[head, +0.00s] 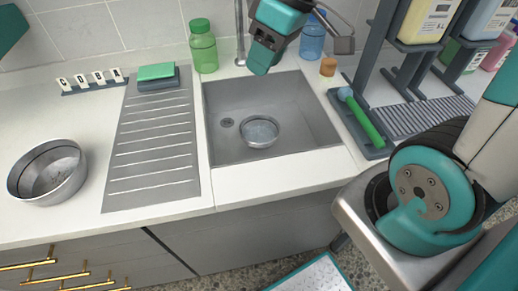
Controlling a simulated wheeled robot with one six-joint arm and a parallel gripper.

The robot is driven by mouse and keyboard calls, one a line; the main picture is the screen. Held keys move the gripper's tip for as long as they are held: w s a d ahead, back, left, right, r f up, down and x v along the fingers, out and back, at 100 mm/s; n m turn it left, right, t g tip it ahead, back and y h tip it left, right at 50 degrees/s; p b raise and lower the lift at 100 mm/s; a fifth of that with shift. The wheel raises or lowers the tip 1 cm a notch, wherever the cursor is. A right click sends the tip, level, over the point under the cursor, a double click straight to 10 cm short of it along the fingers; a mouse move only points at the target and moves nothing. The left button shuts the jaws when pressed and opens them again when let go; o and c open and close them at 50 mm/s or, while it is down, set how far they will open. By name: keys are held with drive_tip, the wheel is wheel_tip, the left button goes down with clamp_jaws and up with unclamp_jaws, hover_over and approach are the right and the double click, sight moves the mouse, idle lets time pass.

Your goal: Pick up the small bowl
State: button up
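The small bowl (261,132) is a round metal bowl lying in the grey sink basin (300,108), right of the drain. It looks upright and empty. My gripper (265,56) is teal and dark grey, at the top middle of the head view, above the back edge of the sink. It is apart from the small bowl, which nothing touches. Its fingers are not clear from this angle, so I cannot tell whether they are apart.
A larger metal bowl (48,173) stands on the counter at the left. A ribbed drainboard (152,140) with a green sponge (156,71) lies left of the sink. A green bottle (203,48) and a blue bottle (313,38) stand behind. A rack (372,60) with jugs and a green-handled brush (362,120) are right.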

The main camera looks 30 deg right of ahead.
drive_tip(key=w+d+f+b, duration=0.5)
drive_tip(key=w+d+f, duration=0.15)
drive_tip(key=f, duration=0.35)
drive_tip(key=t+h+b, duration=0.1)
drive_tip(key=t+b, duration=0.1)
drive_tip(key=b, duration=0.2)
approach(266, 120)
drive_tip(key=shift+a+f+b, duration=0.3)
drive_tip(key=shift+f, duration=0.65)
drive_tip(key=shift+w+x, duration=0.15)
drive_tip(key=shift+x, duration=1.45)
drive_tip(key=shift+w+x, duration=0.15)
drive_tip(key=shift+x, duration=1.4)
drive_tip(key=shift+d+r, duration=0.1)
drive_tip(key=shift+c, duration=0.2)
clamp_jaws()
